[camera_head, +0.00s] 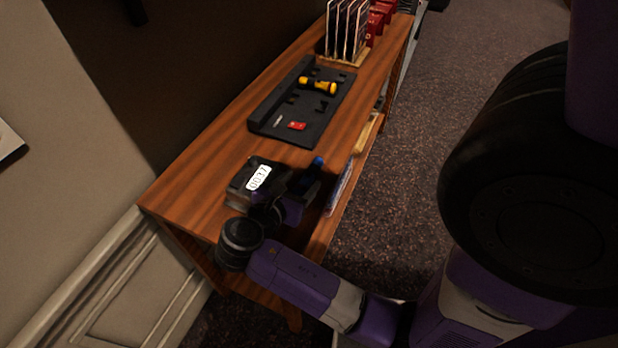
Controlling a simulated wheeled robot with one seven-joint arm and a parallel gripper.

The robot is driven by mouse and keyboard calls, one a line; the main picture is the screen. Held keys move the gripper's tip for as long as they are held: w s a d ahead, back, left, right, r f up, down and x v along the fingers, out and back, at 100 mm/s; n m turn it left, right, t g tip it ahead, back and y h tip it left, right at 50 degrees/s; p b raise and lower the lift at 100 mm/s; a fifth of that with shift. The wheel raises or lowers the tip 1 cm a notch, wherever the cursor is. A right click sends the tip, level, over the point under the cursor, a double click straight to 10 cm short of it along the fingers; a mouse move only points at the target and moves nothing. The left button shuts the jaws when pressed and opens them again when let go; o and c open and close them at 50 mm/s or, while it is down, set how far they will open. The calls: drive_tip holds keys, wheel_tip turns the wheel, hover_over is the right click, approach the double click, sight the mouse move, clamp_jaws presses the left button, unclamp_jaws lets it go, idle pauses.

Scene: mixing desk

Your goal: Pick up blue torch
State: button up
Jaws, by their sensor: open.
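The blue torch (318,161) lies on the wooden desk, near its right edge. Only its bright blue end shows clearly; the rest is dark or hidden by my gripper. My gripper (308,180) is open, low over the desk and right beside the torch. I cannot tell from this view whether the fingers are around the torch or touching it.
A black box (239,185) with a white 0037 label stands left of my gripper. Beyond is a black tray (319,120) holding a yellow torch (318,86) and a red item (297,126). A rack (345,30) stands at the far end. Bare wood (225,145) lies left of the tray.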

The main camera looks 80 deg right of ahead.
sight(305, 180)
drive_tip(key=x, duration=0.5)
drive_tip(key=shift+s+a+f, duration=0.1)
drive_tip(key=shift+a+f, duration=0.05)
drive_tip(key=shift+f, duration=0.2)
drive_tip(key=shift+c, duration=0.2)
clamp_jaws()
